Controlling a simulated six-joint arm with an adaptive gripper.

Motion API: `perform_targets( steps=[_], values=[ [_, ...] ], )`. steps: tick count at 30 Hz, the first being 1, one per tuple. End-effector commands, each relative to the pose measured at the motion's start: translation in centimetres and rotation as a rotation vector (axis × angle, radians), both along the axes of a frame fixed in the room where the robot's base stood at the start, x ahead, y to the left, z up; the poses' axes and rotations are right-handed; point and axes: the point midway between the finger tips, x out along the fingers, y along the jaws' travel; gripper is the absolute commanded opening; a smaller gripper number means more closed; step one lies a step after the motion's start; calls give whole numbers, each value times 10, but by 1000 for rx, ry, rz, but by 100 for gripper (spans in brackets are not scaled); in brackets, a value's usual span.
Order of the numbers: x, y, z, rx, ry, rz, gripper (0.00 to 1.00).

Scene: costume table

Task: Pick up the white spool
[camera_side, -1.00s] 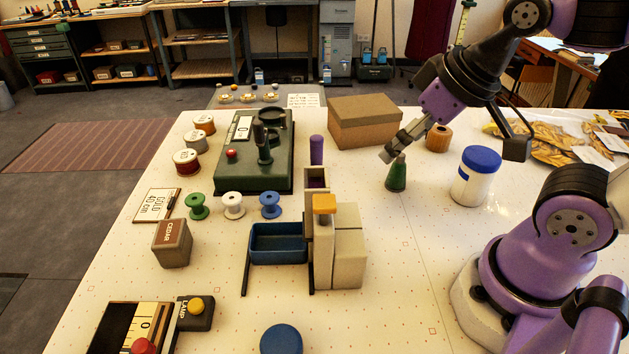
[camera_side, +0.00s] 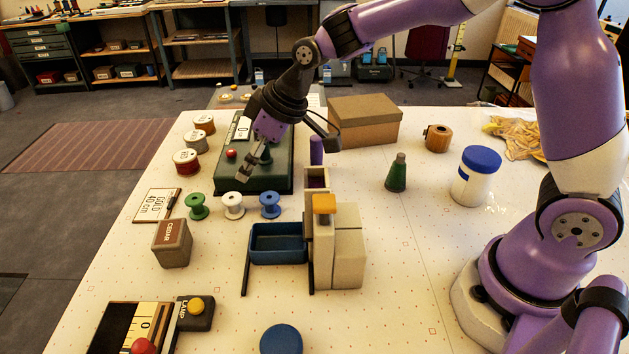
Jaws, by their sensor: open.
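The white spool (camera_side: 233,205) stands upright on the white table, between a green spool (camera_side: 197,206) on its left and a blue spool (camera_side: 270,204) on its right. My gripper (camera_side: 246,176) is open and empty, pointing down above and slightly to the right of the white spool, apart from it. The gripper is in front of the green machine, and its fingers are small and partly overlapped in this view.
The dark green machine (camera_side: 218,183) stands behind the spools. A blue tray (camera_side: 278,257) and beige blocks (camera_side: 348,257) are in front and to the right. Larger wound spools (camera_side: 187,162) are behind left.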

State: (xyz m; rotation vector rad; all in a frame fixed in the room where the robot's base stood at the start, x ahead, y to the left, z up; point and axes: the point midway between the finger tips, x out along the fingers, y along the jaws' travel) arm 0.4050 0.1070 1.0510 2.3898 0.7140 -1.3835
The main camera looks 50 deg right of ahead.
Motion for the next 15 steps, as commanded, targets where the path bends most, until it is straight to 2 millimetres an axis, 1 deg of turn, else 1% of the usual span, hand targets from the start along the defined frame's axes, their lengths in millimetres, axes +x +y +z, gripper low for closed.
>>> perform_targets(
  steps=[9, 14, 15],
  values=[
    [19, 14, -41, 1, 3, 10, 80],
    [23, 19, -53, 1, 2, 10, 80],
    [24, 21, -57, 1, 3, 10, 80]
  ],
)
